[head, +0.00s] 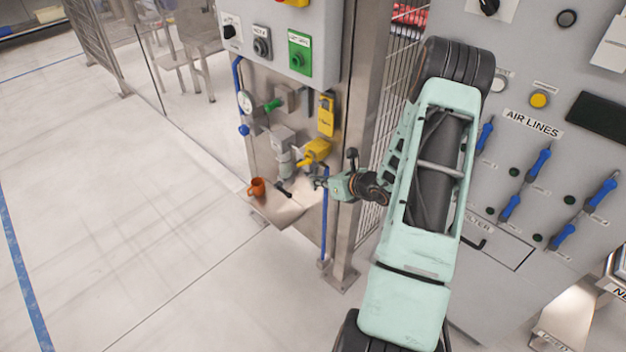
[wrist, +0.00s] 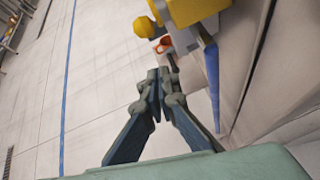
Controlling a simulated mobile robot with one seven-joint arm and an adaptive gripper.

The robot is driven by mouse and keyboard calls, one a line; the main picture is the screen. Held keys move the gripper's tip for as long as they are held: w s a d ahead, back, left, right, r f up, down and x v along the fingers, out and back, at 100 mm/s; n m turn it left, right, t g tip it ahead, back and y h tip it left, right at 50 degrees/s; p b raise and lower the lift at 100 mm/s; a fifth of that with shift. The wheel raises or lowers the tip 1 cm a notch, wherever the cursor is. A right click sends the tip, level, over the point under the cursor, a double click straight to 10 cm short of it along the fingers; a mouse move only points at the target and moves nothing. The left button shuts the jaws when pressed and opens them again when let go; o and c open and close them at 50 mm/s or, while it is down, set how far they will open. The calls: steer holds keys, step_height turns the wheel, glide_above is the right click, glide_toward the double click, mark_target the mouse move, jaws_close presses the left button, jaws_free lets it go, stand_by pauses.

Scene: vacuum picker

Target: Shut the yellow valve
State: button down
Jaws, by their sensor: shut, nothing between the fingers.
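The yellow valve (head: 316,151) sits on the pneumatic unit of the metal panel, at the centre of the head view. In the wrist view a yellow block with a rounded yellow knob (wrist: 148,27) shows at the top, beyond my fingertips. My gripper (head: 320,183) is just below and slightly right of the valve in the head view. In the wrist view my gripper (wrist: 158,75) has its fingers together with nothing between them. The fingertips appear apart from the yellow part. My own arm hides part of the panel to the right.
An orange mug (head: 257,187) stands on a small metal shelf (head: 283,211) below the valve, with a dark object beside it. A blue hose (head: 324,215) hangs next to my gripper. A yellow tag (head: 326,117) hangs above. The floor at left is clear.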

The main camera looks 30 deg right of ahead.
steer(key=p+v, duration=0.1)
steer(key=v, duration=0.9)
steer(key=shift+s+f, duration=0.15)
steer(key=shift+f, duration=0.15)
